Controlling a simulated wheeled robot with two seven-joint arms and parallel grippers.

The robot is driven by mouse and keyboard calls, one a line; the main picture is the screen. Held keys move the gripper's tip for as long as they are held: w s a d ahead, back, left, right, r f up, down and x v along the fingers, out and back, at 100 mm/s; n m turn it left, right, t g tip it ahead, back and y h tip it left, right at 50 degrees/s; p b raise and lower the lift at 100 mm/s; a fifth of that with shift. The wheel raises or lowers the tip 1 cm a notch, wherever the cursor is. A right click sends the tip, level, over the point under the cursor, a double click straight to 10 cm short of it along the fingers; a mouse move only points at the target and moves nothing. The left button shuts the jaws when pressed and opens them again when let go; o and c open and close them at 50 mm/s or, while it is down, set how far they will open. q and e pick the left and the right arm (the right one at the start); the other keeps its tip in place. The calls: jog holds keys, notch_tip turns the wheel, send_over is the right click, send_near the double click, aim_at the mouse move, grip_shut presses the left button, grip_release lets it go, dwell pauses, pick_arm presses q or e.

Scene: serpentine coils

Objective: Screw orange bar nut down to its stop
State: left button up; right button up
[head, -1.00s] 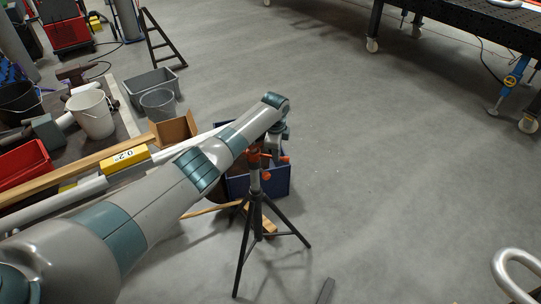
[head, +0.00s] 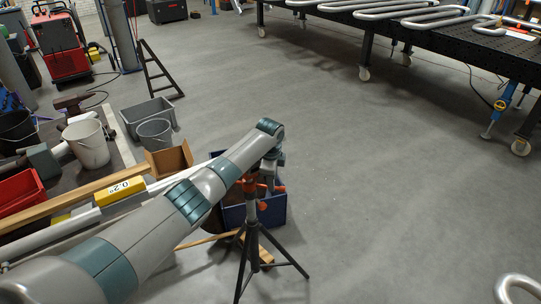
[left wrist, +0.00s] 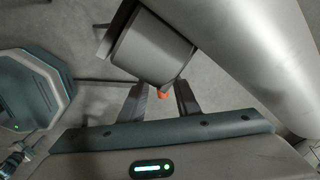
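The black tripod stand (head: 250,236) carries orange bar parts (head: 270,190) around its top. I cannot tell in the head view which of these is the bar nut. My left gripper (head: 274,166) hangs down from the arm's end right at the stand's top, its fingers small and partly hidden. In the left wrist view the two dark fingers (left wrist: 160,102) stand apart. A small orange tip (left wrist: 162,95) shows in the gap between them, below a grey cylindrical part (left wrist: 150,45). I see no clear contact. My right gripper is in neither view.
Buckets (head: 87,147) and long bars lie at the left. A black table (head: 440,38) with serpentine coils (head: 430,18) stands at the back right. The floor between is clear.

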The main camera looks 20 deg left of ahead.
pick_arm(q)
jog(key=s+r+b, duration=0.2)
jog(key=s+r, duration=0.1)
jog(key=r, duration=1.2)
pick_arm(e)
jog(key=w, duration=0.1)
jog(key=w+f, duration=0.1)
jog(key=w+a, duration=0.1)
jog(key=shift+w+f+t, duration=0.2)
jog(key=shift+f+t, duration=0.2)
pick_arm(q)
jog(key=shift+r, duration=0.1)
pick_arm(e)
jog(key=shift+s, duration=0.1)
